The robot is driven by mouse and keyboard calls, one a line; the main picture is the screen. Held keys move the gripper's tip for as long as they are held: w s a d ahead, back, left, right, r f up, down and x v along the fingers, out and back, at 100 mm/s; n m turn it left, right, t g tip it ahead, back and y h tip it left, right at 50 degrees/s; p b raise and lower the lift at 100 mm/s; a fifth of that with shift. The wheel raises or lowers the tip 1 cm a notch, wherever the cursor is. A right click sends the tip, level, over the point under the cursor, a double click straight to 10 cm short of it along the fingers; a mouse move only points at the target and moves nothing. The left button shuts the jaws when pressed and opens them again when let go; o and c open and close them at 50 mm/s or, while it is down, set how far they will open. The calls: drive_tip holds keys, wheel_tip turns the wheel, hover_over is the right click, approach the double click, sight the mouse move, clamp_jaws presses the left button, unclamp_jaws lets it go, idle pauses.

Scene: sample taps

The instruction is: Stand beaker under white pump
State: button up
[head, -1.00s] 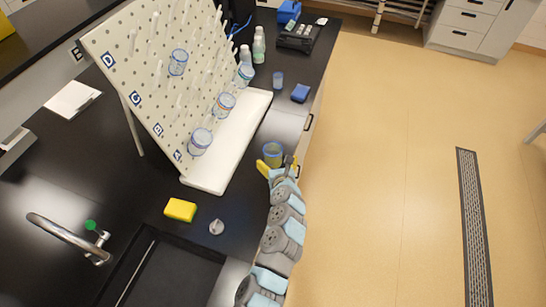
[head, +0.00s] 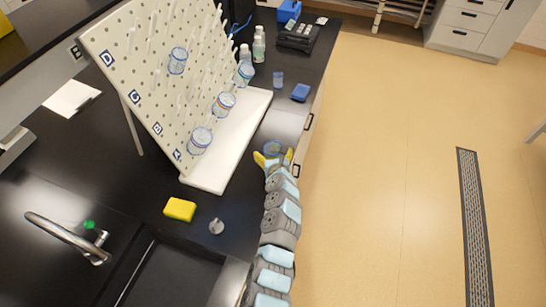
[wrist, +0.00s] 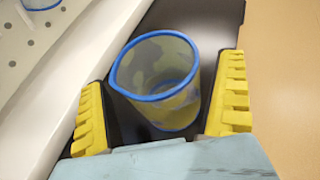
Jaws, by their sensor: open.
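A clear beaker with a blue rim (wrist: 158,80) stands upright on the black counter, between the two yellow fingers of my gripper (wrist: 165,112) in the wrist view. The fingers are open, with a gap on both sides of the beaker. In the head view the beaker (head: 272,147) is near the counter's front edge, just beyond my gripper (head: 273,160), which partly hides it. I cannot make out a white pump in these frames.
A white pegboard rack (head: 150,70) with several beakers hung on it stands left of my gripper, its white tray (head: 235,140) close by. A yellow sponge (head: 180,209), a grey knob-like piece (head: 216,227) and a sink with a tap (head: 65,237) lie nearer. A small beaker (head: 278,79) and blue block (head: 300,92) stand farther back.

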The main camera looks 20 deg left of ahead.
drive_tip(key=shift+w, duration=0.15)
drive_tip(key=c, duration=1.2)
